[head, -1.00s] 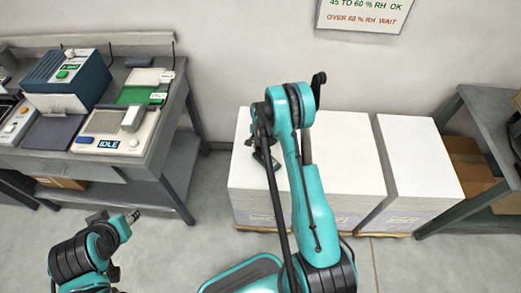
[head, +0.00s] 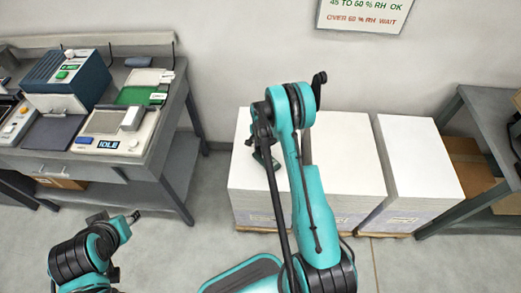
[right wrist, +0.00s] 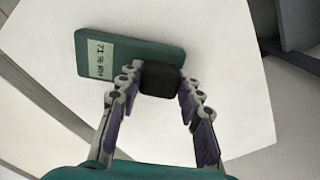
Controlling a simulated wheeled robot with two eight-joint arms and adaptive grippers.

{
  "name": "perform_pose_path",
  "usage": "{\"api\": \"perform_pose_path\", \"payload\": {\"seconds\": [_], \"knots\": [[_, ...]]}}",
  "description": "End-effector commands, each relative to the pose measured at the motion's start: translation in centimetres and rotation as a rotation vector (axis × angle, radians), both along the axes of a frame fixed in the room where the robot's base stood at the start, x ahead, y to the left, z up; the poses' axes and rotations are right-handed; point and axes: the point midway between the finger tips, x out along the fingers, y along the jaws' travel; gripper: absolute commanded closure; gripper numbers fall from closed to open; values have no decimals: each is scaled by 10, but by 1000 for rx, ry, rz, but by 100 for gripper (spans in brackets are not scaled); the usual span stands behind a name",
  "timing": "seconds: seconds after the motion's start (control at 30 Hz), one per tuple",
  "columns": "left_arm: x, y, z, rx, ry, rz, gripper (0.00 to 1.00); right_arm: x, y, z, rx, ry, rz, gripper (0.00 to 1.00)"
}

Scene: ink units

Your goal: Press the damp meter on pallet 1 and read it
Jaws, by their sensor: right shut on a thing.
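The damp meter (right wrist: 112,57) is a flat dark green block with a black grip (right wrist: 160,78). In the right wrist view it lies against the top of a white paper stack (right wrist: 215,50). Its pale display (right wrist: 98,60) appears to read 71 % RH, turned sideways. My right gripper (right wrist: 160,88) is shut on the black grip.
A wall sign (head: 364,14) says 45 to 60 % RH is OK and over 60 % means wait. Another white stack (head: 415,155) stands to the right, beside a grey shelf (head: 480,105). A grey bench (head: 150,145) with devices, one showing IDLE, is at left.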

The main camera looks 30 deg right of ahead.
Motion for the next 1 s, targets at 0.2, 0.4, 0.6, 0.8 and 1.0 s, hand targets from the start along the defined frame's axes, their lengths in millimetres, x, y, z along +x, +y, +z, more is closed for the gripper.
{"api": "perform_pose_path", "payload": {"seconds": [0.2, 0.4, 0.6, 0.8, 1.0], "knots": [[0, 0, 10, 0, 0, 0, 60, 0, 0, 20, 0, 0, 0, 100], [0, 0, 18, 0, 0, 0, 60, 0, 0, 37, -1, -1, 0, 100], [0, 0, 25, 0, 0, 0, 60, 0, 0, 54, -1, -1, 0, 100], [0, 0, 30, 0, 0, 0, 60, 0, 0, 67, -1, -1, 0, 100], [0, 0, 30, 0, 0, 0, 60, 0, 0, 66, -1, -1, 0, 100]]}}
